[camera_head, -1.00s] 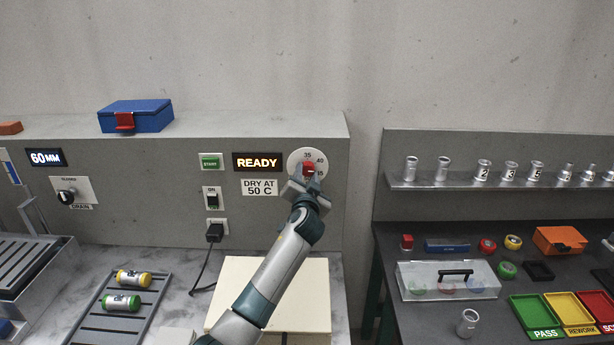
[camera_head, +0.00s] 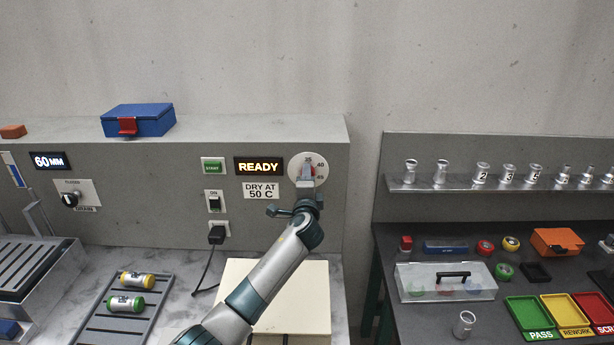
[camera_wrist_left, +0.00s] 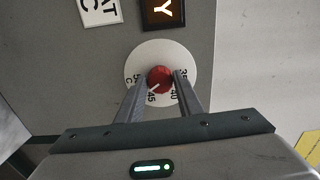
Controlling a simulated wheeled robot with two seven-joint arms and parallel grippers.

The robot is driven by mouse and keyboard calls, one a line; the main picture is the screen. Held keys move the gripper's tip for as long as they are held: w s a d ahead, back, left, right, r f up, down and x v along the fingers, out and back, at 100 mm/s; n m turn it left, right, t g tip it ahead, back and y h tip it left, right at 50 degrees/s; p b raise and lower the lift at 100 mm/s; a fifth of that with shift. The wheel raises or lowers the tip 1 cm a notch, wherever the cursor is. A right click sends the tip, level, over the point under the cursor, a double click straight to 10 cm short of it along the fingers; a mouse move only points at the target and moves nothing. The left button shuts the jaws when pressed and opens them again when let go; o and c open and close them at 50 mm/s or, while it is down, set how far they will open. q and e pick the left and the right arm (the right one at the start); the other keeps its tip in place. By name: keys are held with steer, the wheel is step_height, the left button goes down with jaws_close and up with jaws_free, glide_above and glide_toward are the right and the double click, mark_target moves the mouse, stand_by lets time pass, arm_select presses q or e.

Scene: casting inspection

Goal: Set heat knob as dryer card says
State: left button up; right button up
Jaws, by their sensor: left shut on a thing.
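The red heat knob (camera_wrist_left: 160,78) sits on a round white dial (camera_head: 294,170) on the grey panel. In the left wrist view its white pointer line points down-left, between the 45 and 50 marks. The 35 and 40 marks are to the right of the knob there. My left gripper (camera_head: 308,168) has its fingers on both sides of the knob and is shut on it; it also shows in the left wrist view (camera_wrist_left: 159,85). The dryer card (camera_head: 261,190), left of the dial, reads DRY AT 50 C. My right gripper is in neither view.
A lit READY display (camera_head: 259,166), a green START button (camera_head: 213,166) and an ON switch (camera_head: 214,201) are left of the dial. A black plug (camera_head: 217,235) with a cable is below. A cream box (camera_head: 310,285) stands under my arm.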

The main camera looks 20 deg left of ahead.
arm_select(q)
steer(key=shift+m+p, duration=1.35)
steer(key=shift+m, duration=1.75)
steer(key=o, duration=1.1)
steer(key=shift+c, duration=0.2)
steer(key=b+v, duration=0.5)
steer(key=v, duration=1.2)
steer(key=shift+s, duration=0.25)
steer(key=shift+d, duration=0.1)
